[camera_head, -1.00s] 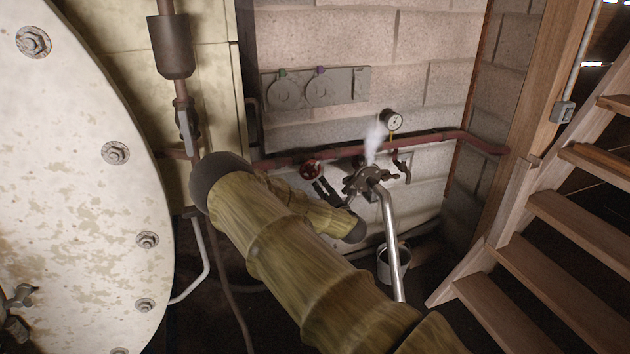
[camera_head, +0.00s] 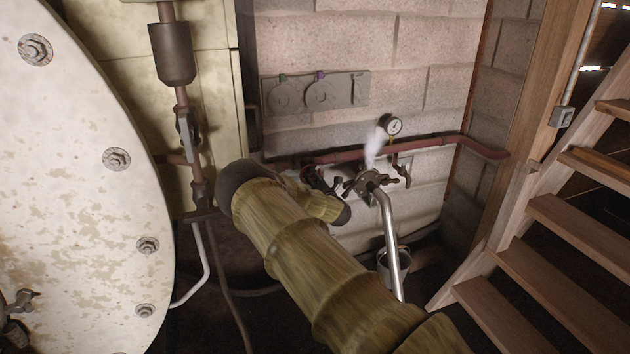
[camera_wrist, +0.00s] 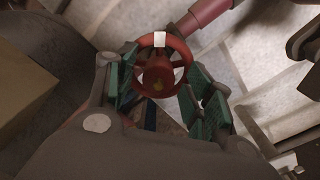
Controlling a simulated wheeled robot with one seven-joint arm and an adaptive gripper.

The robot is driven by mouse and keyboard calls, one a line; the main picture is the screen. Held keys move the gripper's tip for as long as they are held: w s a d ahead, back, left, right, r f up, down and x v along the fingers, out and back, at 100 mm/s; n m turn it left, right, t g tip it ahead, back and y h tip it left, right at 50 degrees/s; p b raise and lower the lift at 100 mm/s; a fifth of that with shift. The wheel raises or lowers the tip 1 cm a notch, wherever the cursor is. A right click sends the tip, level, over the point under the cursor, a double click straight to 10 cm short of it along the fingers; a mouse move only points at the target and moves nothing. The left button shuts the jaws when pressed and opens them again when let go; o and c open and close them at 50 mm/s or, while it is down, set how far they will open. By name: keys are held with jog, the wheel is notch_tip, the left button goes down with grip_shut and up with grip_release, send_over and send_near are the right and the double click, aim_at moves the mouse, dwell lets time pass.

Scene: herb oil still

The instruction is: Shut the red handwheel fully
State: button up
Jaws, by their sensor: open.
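The red handwheel (camera_wrist: 159,66) shows in the wrist view, spoked, with a pale mark on its rim. My gripper (camera_wrist: 168,97) is open there, its green-padded fingers on either side of the wheel's lower half. I cannot tell whether the pads touch the rim. In the head view the handwheel (camera_head: 307,173) is mostly hidden behind my arm and gripper. My gripper (camera_head: 318,182) is dark and small there, at the wheel on the red pipe.
A red pipe (camera_head: 428,142) runs along the block wall. Right of the wheel are a flanged fitting (camera_head: 367,183) venting steam, a silver pipe (camera_head: 390,235), a gauge (camera_head: 391,125) and a bucket (camera_head: 402,262). Wooden stairs (camera_head: 560,225) stand at right, a large pale vessel (camera_head: 75,190) at left.

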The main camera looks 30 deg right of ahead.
jog(key=c, duration=1)
jog(key=shift+m, duration=0.3)
